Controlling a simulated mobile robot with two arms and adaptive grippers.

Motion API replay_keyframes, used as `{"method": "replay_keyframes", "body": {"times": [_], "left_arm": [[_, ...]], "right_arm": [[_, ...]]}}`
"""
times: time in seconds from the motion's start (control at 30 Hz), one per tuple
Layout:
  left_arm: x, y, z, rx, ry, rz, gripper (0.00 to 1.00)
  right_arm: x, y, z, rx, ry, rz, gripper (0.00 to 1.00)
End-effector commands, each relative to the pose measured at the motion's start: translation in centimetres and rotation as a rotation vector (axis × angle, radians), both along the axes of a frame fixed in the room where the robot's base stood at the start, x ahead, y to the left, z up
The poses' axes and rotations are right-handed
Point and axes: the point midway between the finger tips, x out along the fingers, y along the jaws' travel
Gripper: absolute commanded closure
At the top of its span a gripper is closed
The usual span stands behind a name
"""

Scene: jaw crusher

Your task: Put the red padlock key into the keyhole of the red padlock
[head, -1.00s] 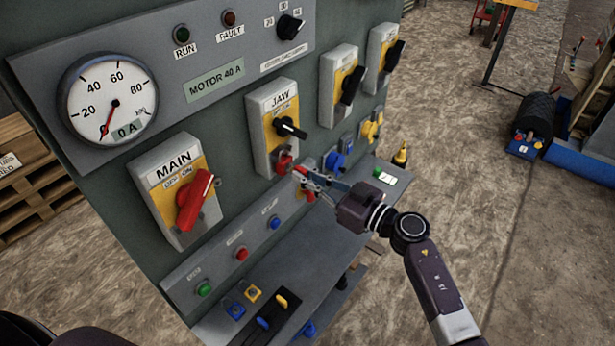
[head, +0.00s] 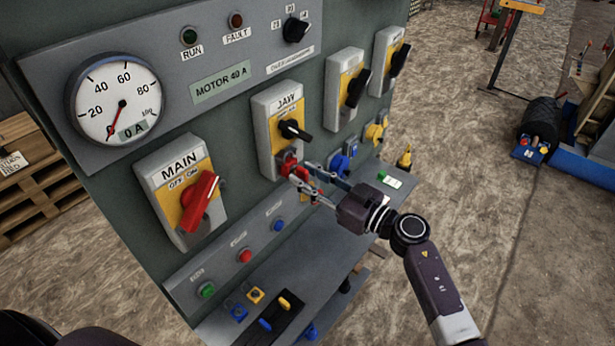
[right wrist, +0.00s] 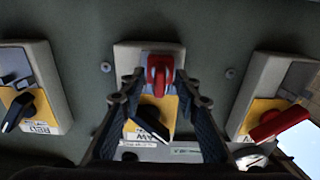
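The red padlock (head: 287,160) hangs at the lower end of the JAW switch box (head: 272,108). In the right wrist view, red parts (right wrist: 160,68) show in the middle, between and just beyond my fingertips. The red key cannot be clearly told apart from the padlock there, so I cannot tell how deep it sits in the keyhole. My right gripper (head: 303,176) is at the padlock with its fingers spread. The right wrist view also shows my right gripper (right wrist: 160,100) with a clear gap between the fingers and the red parts. My left gripper is not in view.
A blue padlock (head: 340,164) and a yellow padlock (head: 374,132) hang to the right on the panel.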

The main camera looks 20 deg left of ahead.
Motion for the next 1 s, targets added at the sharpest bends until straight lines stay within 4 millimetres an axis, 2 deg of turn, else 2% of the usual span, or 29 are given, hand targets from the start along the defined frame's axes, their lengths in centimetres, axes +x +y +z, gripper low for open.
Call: {"method": "replay_keyframes", "body": {"times": [0.27,0.77,1.0], "left_arm": [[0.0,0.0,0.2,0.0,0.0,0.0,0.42],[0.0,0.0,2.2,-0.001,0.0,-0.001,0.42],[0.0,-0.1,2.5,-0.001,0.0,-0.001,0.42]], "right_arm": [[0.0,-0.2,0.0,-0.001,0.0,0.0,0.7],[-1.1,-2.9,0.1,-0.001,0.001,0.0,0.7],[-1.5,-4.3,0.0,-0.001,0.0,-0.001,0.7]]}}
